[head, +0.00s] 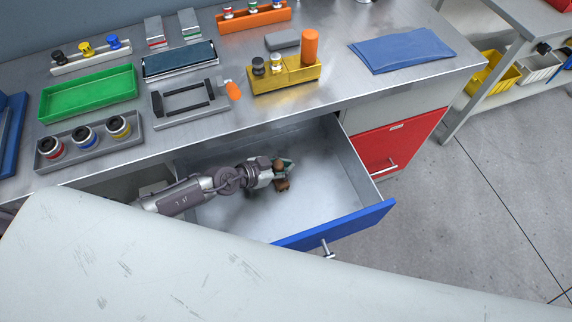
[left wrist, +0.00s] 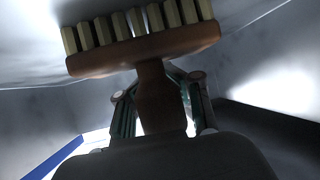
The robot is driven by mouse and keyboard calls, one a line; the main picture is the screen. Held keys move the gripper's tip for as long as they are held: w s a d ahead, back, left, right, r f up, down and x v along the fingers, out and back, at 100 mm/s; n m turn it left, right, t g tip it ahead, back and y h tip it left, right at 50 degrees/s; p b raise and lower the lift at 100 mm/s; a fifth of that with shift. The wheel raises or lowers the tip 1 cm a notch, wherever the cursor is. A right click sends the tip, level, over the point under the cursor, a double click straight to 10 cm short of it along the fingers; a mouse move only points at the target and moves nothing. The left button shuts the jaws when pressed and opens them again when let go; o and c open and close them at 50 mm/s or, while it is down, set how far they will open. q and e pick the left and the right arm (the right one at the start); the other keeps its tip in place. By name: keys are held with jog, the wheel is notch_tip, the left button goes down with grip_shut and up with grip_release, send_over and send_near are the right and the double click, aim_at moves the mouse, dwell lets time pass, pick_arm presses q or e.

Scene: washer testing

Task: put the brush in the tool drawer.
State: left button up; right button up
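The open drawer with a blue front (head: 338,222) stands pulled out below the bench, its grey floor bare apart from my arm and the brush. My left gripper (head: 281,171) is inside the drawer, low over its floor. It is shut on the brush (head: 281,185). In the left wrist view, the brush (left wrist: 150,52) shows its brown wooden head and pale bristles across the top. Its handle runs down between the fingers of my left gripper (left wrist: 160,90). I cannot tell whether the brush touches the drawer floor. My right gripper is not in view.
A red drawer (head: 395,145) is shut to the right. The bench top holds a green tray (head: 88,93), a yellow block (head: 285,78), a blue cloth (head: 403,50) and several fixtures. A pale surface (head: 150,270) fills the foreground. The floor at right is clear.

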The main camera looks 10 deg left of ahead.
pick_arm(q)
jog(key=o, duration=0.5)
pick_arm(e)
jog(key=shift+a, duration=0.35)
pick_arm(q)
jog(key=shift+r, duration=0.1)
jog(key=shift+s+a+r, duration=0.1)
jog(key=shift+r, duration=0.1)
jog(key=shift+p+v, duration=1.2)
jog(key=shift+v, duration=4.65)
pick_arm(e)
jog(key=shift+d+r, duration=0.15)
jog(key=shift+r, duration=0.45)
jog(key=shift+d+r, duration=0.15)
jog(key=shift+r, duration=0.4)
